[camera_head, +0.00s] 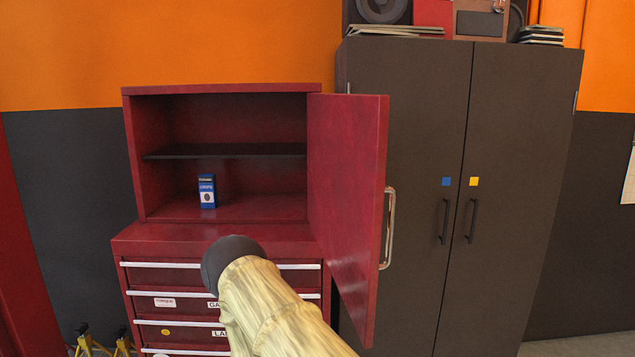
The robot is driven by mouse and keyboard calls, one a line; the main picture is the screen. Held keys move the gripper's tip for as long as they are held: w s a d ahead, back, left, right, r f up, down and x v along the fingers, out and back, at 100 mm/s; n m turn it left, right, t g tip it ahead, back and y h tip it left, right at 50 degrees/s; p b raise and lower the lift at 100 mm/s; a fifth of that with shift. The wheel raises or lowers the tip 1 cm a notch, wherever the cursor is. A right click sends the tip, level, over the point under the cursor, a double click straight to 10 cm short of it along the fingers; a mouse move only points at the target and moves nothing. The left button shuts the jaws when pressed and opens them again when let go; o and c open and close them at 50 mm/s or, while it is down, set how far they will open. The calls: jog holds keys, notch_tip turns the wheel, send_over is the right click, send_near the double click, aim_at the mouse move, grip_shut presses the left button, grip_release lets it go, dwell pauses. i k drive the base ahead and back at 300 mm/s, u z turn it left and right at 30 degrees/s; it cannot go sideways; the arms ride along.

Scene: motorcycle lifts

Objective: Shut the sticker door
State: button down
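A red door (345,200) stands wide open on the right side of the red upper cabinet (222,89). It swings out toward me and has a pale metal handle (388,228) near its free edge. I see no sticker on the side of this door that faces me. My arm enters from the bottom, left of the red door; no gripper fingers show.
A small blue box (208,191) stands on the red cabinet's floor, below a dark shelf (225,151). Red drawers (165,275) below look shut and carry labels. Yellow stands (88,340) are at lower left. Items sit on top of the dark cabinet.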

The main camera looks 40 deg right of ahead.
aim_at(348, 134)
jog(key=k, duration=0.95)
jog(key=z, duration=1.85)
jog(key=i, duration=1.85)
jog(key=u, duration=1.6)
